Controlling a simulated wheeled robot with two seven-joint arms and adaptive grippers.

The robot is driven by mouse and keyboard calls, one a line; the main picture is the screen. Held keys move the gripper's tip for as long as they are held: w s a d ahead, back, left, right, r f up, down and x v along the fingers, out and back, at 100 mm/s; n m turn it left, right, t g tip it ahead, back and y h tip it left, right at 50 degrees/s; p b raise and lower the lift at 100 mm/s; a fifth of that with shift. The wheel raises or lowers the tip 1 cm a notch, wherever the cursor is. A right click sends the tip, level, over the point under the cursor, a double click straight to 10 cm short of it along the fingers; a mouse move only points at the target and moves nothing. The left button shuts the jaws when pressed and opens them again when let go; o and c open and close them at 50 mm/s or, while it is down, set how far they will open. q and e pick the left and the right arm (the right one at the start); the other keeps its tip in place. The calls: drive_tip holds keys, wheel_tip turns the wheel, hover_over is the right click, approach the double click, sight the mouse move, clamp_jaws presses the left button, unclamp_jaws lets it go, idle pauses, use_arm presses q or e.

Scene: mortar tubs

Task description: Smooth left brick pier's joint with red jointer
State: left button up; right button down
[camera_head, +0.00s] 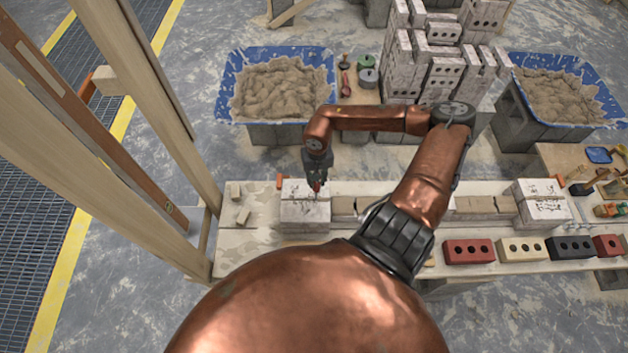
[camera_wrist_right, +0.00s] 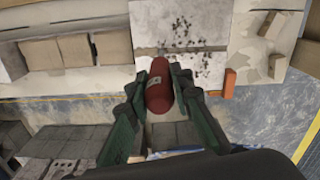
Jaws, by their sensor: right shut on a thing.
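The left brick pier (camera_head: 305,212) stands on the bench, whitish with dark mortar specks on top. It also shows in the right wrist view (camera_wrist_right: 200,30), with a seam across its top. My right gripper (camera_head: 317,178) is over this pier, pointing down. In the right wrist view my right gripper (camera_wrist_right: 160,80) is shut around the red handle of the jointer (camera_wrist_right: 158,92), with a dark finger on each side. The jointer's metal end is hidden behind its handle, so I cannot tell whether it touches the joint. My left gripper is not in view.
Mortar tubs (camera_head: 228,92) (camera_head: 607,103) stand behind the bench, with stacked bricks (camera_head: 443,75) between them. A right pier (camera_head: 543,208) and a row of colored bricks (camera_head: 470,251) are to the right. Wooden posts (camera_head: 140,65) rise at left. A small orange block (camera_wrist_right: 229,83) is beside the left pier.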

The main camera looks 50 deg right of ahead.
drive_tip(key=s+d, duration=0.1)
drive_tip(key=s, duration=0.1)
drive_tip(key=s+d+p, duration=0.1)
drive_tip(key=s+d, duration=0.1)
drive_tip(key=shift+f, duration=0.1)
idle(0.4)
